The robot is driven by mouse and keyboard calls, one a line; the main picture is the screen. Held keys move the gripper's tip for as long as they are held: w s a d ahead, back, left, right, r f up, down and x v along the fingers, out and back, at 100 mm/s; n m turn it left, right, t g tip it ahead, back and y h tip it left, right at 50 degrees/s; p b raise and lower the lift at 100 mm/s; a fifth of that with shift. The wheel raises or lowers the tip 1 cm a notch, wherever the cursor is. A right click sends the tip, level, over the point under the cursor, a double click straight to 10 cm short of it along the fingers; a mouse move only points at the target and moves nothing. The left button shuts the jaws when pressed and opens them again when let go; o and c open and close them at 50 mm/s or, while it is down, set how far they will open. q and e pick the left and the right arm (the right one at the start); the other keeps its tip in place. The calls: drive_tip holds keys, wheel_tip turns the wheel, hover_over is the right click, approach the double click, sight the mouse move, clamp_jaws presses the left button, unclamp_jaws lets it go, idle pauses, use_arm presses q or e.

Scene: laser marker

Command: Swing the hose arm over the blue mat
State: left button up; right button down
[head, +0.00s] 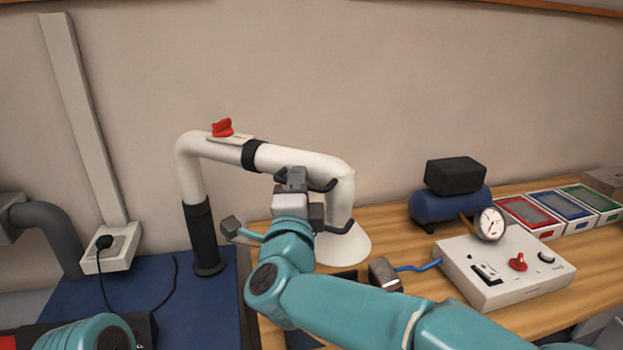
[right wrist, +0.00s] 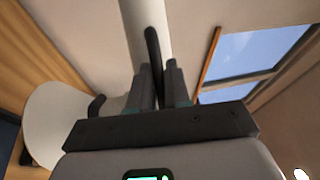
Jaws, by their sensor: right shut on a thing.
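The hose arm (head: 305,160) is a white bent tube on a black post (head: 202,235), with a red knob (head: 222,127) on top and a white cone hood (head: 343,246) at its right end. The hood hangs over the wooden bench, right of the blue mat (head: 140,300). My right gripper (head: 297,182) is at the tube's hood end. In the right wrist view, its fingers (right wrist: 157,75) are shut on a black handle (right wrist: 152,45) on the tube; the head view hides the fingertips partly. My left gripper is out of view; only a teal part of that arm shows at bottom left.
Right of the hood are a white control box (head: 505,270) with a gauge (head: 490,223), a blue tank (head: 450,203) and red, blue and green trays (head: 560,212). A power socket (head: 110,250) and black cable lie at the left. Part of the mat is clear.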

drive_tip(key=shift+s+a+m+h, duration=0.5)
drive_tip(key=shift+s+a+h, duration=0.3)
drive_tip(key=shift+s, duration=0.35)
drive_tip(key=shift+a, duration=0.1)
drive_tip(key=c, duration=1.2)
unclamp_jaws()
drive_tip(key=shift+o, duration=0.2)
drive_tip(key=shift+f, duration=0.1)
